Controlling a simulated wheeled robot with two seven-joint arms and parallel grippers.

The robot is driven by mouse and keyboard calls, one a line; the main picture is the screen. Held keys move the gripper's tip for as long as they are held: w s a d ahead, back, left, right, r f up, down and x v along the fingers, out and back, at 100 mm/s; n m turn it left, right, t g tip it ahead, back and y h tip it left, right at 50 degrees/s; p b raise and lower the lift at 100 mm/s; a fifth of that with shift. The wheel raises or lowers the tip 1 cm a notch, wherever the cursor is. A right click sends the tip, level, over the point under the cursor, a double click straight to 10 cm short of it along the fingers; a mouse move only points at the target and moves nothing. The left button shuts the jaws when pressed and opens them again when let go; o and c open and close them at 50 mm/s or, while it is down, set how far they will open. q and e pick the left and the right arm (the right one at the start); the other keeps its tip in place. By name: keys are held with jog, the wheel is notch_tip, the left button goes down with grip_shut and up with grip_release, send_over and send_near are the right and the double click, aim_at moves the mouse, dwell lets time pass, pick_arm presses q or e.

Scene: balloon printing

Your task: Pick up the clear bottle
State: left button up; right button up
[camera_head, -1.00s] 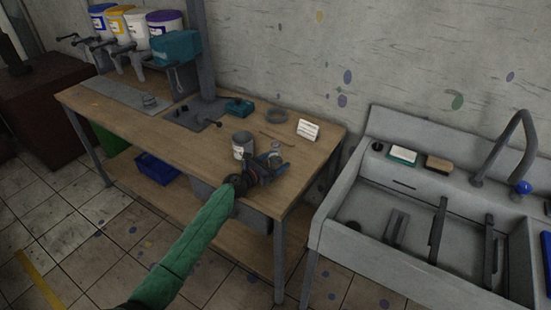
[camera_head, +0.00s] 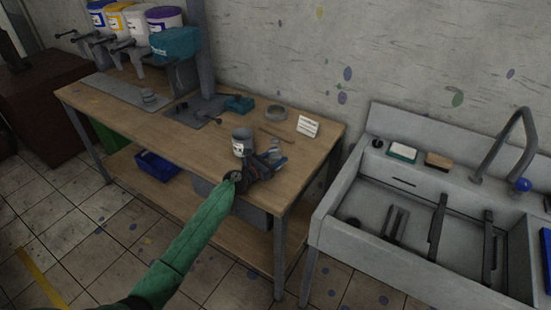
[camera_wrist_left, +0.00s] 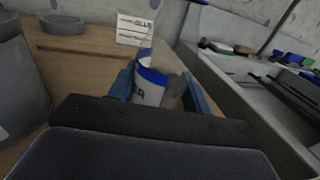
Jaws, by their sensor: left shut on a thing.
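The clear bottle (camera_wrist_left: 151,83) stands between the fingers of my left gripper (camera_wrist_left: 160,92) in the left wrist view. It has a white label with dark letters ending in "ER" and blue edging. My left gripper is shut on it, one blue finger on each side. In the head view, my left gripper (camera_head: 272,162) is at the table's front right, and the bottle is small and mostly hidden by it. I cannot tell whether the bottle touches the table. My right gripper is not in view.
A grey can (camera_head: 242,143) with a white label stands just left of the gripper. A sink (camera_head: 375,190) is to the right. The left tabletop (camera_head: 125,115) has free room.

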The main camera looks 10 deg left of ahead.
aim_at(271, 152)
pick_arm(q)
jog(key=shift+r, duration=2.05)
jog(key=s+d+r, duration=0.2)
jog(key=d+r, duration=0.1)
jog(key=d, duration=0.2)
jog(key=s+d+r+p, duration=0.1)
jog(key=d+r, duration=0.2)
jog(key=d, duration=0.3)
jog(key=shift+s+r, duration=0.3)
jog(key=shift+s, duration=0.1)
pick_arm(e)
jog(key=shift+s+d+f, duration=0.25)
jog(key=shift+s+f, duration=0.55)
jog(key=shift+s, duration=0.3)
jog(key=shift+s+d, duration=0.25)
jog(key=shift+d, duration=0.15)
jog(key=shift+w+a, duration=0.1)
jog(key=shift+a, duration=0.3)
